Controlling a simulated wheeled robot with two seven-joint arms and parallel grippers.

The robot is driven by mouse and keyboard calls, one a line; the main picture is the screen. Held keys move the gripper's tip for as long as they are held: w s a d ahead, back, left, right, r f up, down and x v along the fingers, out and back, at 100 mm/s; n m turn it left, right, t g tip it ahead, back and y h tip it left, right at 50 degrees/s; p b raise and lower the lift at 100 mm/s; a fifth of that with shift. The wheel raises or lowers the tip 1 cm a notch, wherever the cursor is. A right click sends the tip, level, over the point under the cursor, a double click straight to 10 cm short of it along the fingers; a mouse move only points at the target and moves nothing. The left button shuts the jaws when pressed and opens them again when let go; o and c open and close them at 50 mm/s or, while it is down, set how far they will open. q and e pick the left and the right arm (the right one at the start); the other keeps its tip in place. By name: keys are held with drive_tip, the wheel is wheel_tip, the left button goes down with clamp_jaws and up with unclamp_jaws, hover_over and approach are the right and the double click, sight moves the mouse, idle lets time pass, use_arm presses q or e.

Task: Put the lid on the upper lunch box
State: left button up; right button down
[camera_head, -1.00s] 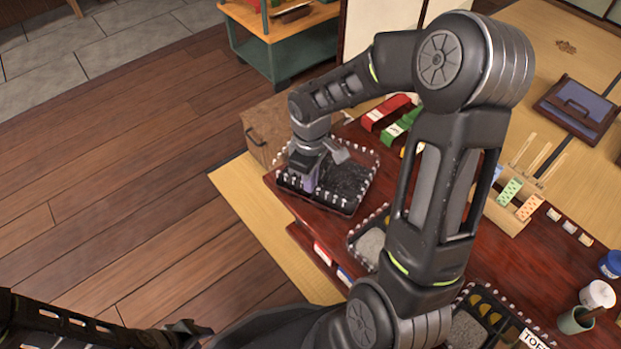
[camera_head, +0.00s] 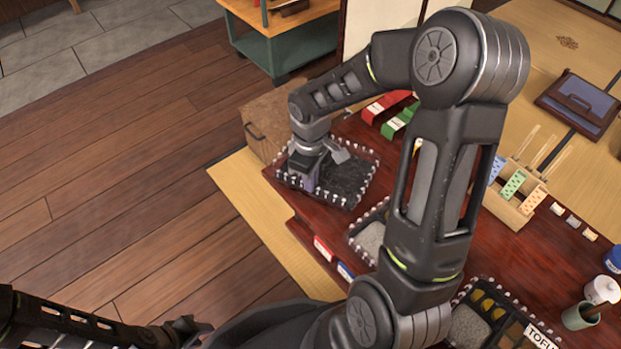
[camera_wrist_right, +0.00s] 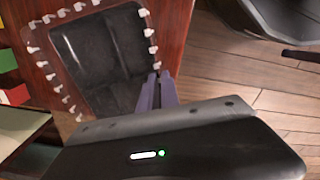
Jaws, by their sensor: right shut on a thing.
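The upper lunch box (camera_head: 345,178) is a black tray with compartments, at the far-left end of the red table. White clips line its outline. In the right wrist view a clear lid (camera_wrist_right: 67,48) with a faint edge and white clips lies over or just above the black box (camera_wrist_right: 105,50); whether it is seated I cannot tell. My right gripper (camera_head: 310,186) points down at the near-left edge, its purple fingers shut on the lid's edge; they also show in the right wrist view (camera_wrist_right: 156,92). My left gripper (camera_head: 190,325) is low at left, away from the table, its opening unclear.
Another clipped box (camera_head: 368,238) stands nearer, partly behind my right arm. A filled box (camera_head: 470,328) with a label is at lower right. Red (camera_head: 384,105) and green (camera_head: 398,122) pieces lie beyond the upper box. A wooden cabinet (camera_head: 268,125) stands left of the table.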

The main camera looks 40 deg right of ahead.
drive_tip(key=shift+f, duration=0.1)
drive_tip(key=shift+f+b, duration=0.45)
drive_tip(key=shift+f, duration=0.65)
idle(2.0)
drive_tip(key=c, duration=1.5)
unclamp_jaws()
drive_tip(key=o, duration=0.6)
drive_tip(key=shift+c, duration=0.2)
drive_tip(key=shift+r, duration=0.1)
